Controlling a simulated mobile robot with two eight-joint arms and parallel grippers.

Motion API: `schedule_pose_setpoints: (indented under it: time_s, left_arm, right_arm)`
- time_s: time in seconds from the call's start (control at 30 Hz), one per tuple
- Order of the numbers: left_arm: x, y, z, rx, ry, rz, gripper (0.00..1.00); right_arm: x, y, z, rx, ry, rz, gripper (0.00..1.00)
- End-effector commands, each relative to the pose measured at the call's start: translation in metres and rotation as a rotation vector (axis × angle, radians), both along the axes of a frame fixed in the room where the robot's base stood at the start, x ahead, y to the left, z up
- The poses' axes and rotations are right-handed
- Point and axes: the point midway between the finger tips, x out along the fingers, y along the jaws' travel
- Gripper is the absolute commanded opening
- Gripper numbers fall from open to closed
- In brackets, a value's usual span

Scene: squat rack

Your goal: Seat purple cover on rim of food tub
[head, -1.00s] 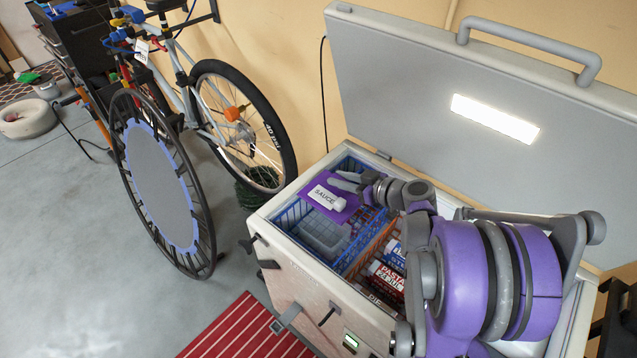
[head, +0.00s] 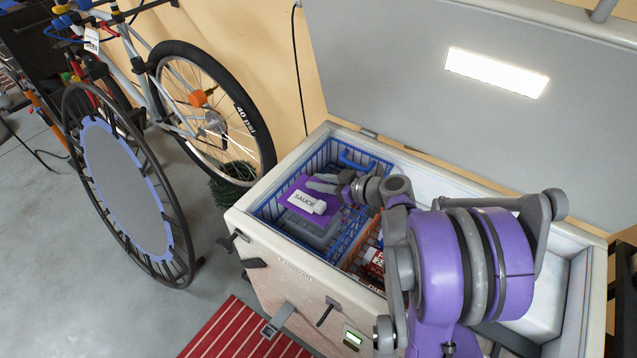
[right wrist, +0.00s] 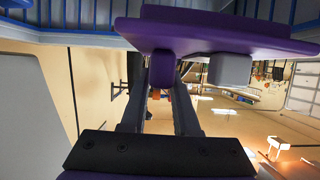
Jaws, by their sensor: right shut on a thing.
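The purple cover (head: 331,209) has a white label reading SAUCE (head: 306,202). It lies over the back part of the grey translucent food tub (head: 305,233), whose front part shows below it. I cannot tell whether the cover touches the rim. The tub sits in the blue wire basket (head: 270,208) inside the open chest. My right gripper (head: 322,183) is shut on the cover from the back right. In the right wrist view, the fingers (right wrist: 160,88) hold the purple cover (right wrist: 235,32) by a part near its edge. My left gripper is out of view.
The chest freezer's raised lid (head: 400,90) stands behind. An orange basket (head: 357,262) with labelled packages is right of the blue basket, partly behind my arm. The chest's front rim (head: 285,258) borders the baskets. A bicycle wheel (head: 215,115) and round trampoline (head: 120,190) stand left.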

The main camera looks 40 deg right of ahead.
Motion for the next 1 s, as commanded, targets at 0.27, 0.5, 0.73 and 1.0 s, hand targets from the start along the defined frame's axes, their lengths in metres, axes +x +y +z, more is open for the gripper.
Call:
schedule_pose_setpoints:
  time_s: [0.27, 0.5, 0.73, 1.0]
  left_arm:
    - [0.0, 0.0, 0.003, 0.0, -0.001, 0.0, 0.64]
    - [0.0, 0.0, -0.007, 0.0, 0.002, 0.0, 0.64]
    - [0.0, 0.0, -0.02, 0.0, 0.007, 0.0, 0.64]
    - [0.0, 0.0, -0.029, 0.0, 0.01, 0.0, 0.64]
  right_arm:
    - [0.0, 0.0, 0.002, 0.001, -0.005, 0.0, 0.0]
    - [0.0, 0.0, -0.01, 0.002, -0.005, 0.0, 0.0]
    - [0.0, 0.0, -0.028, 0.001, -0.004, 0.0, 0.0]
    - [0.0, 0.0, -0.039, 0.001, -0.005, 0.0, 0.0]
